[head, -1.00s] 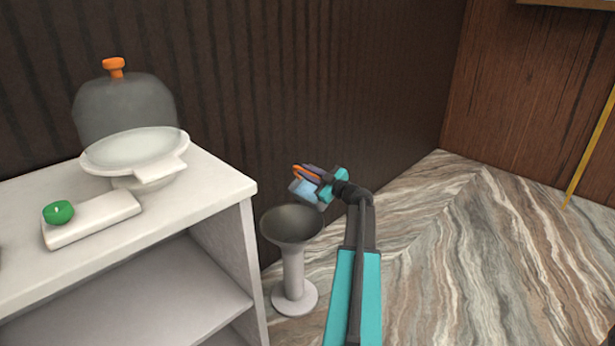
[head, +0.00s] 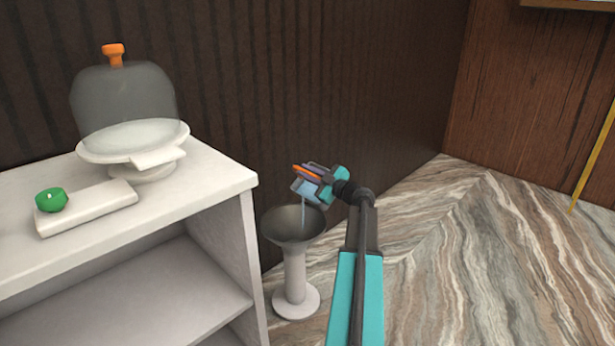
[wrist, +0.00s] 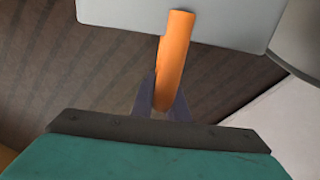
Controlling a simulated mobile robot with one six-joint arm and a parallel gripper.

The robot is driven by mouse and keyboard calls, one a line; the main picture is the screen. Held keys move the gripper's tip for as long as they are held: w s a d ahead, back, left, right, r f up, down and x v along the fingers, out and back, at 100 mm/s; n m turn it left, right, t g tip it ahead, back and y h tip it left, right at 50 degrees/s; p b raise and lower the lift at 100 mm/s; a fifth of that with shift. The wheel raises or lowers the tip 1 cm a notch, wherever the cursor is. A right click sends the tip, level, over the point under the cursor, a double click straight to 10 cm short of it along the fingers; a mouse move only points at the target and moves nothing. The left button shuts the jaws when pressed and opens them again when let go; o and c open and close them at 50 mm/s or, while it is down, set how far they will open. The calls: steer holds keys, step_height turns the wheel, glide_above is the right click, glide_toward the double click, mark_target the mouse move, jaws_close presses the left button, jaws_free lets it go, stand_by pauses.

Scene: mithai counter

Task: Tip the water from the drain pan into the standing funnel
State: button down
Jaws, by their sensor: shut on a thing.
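The standing funnel (head: 296,262) stands upright on the floor beside the white counter, its wide grey bowl facing up. My gripper (head: 314,174) is above the funnel, shut on the orange handle (wrist: 174,60) of the drain pan. The drain pan (head: 307,190) is tilted over the bowl, and a thin bluish stream of water (head: 303,210) falls from it into the funnel. In the wrist view the pan's pale grey wall (wrist: 190,15) shows beyond the handle. The water inside the pan is hidden there.
The white counter (head: 215,178) with a shelf is left of the funnel. On it are a cake stand (head: 150,165) under a clear dome (head: 120,105) with an orange knob, and a white block (head: 95,212) with a green piece (head: 51,200). A ribbed dark wall (head: 300,80) is behind. The marble floor (head: 480,270) at right is clear.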

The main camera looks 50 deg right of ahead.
steer(key=shift+a+n+b, duration=0.85)
steer(key=shift+n+b, duration=0.05)
steer(key=shift+b, duration=1.6)
steer(key=a+f+n+b, duration=0.1)
steer(key=a+n, duration=0.6)
steer(key=n, duration=0.2)
steer(key=shift+w+f+b, duration=0.3)
steer(key=shift+b, duration=0.1)
steer(key=shift+a, duration=0.15)
steer(key=shift+r+p, duration=0.1)
steer(key=shift+p, duration=0.2)
stand_by(1.2)
